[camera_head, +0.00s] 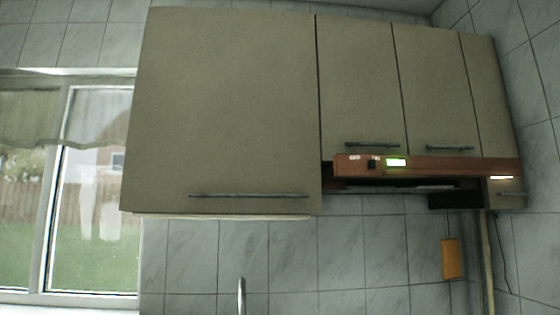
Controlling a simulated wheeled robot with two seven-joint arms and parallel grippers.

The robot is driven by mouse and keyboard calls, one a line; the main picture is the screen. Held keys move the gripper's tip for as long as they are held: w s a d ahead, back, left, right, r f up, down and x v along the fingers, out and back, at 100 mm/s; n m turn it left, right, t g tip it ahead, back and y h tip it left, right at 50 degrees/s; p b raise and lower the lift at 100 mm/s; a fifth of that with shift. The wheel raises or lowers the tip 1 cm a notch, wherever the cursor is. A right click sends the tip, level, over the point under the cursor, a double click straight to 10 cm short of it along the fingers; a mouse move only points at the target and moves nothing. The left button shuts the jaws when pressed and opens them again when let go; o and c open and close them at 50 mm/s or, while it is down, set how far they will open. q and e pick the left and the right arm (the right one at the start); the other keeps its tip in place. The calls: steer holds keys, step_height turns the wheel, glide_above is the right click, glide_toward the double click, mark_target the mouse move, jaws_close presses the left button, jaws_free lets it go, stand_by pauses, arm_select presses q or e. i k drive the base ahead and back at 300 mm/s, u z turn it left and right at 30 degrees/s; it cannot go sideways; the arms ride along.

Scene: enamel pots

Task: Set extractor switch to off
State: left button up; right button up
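The extractor hood (455,166) is a long reddish-brown panel under the wall cabinets, right of centre. Near its left end is a small black switch (373,164), with a small light label (355,157) to its left. The exact switch position is too small to tell. Neither of my grippers is in view.
Beige wall cabinets (222,100) with bar handles fill the upper middle; the large left one hangs lower. A window (95,200) is at the left. A tap spout (241,295) rises at the bottom. An orange object (451,259) hangs on the tiled wall at the right.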

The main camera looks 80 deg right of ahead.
mark_target(371, 163)
steer(key=u, duration=0.15)
steer(key=i, duration=0.4)
steer(key=z, duration=2.4)
